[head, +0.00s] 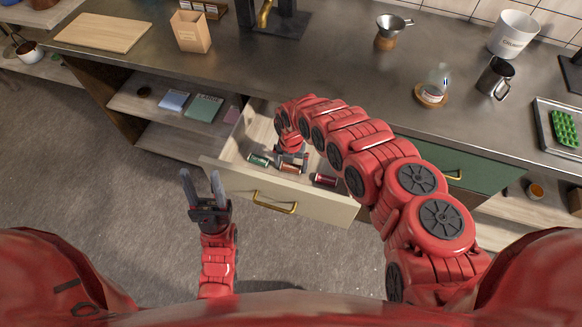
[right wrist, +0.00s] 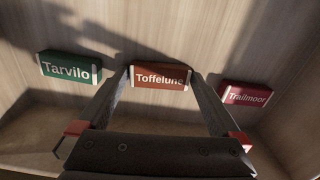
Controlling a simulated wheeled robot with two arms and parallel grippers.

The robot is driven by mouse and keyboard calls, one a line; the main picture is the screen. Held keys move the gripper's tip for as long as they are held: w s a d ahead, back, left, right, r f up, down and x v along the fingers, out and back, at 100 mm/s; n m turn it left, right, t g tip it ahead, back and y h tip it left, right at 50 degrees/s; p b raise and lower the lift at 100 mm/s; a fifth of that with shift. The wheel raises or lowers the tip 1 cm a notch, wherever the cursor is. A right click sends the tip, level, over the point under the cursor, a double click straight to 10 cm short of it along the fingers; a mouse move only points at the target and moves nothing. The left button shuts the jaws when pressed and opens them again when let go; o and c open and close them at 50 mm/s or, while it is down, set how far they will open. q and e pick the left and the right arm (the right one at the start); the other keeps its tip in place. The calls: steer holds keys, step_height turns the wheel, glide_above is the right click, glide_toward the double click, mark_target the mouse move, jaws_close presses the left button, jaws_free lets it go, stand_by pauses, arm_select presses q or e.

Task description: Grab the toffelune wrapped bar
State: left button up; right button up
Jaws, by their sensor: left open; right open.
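The orange Toffelune bar (right wrist: 160,78) lies on the drawer floor in the right wrist view, its label facing the camera. It also shows in the head view (head: 289,169), partly covered by my right gripper. My right gripper (right wrist: 161,88) is open and reaches down into the drawer, its fingertips at either end of the Toffelune bar. I cannot tell whether they touch it. My left gripper (head: 201,176) is open and empty, outside the drawer to the left.
The open drawer (head: 250,186) also holds a green Tarvilo bar (right wrist: 68,68) on the left and a dark red Trailmoor bar (right wrist: 246,94) on the right, both apart from the Toffelune bar. The counter (head: 330,62) overhangs behind. The floor (head: 110,215) at left is clear.

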steer(key=c, duration=1)
steer(key=shift+r, duration=0.1)
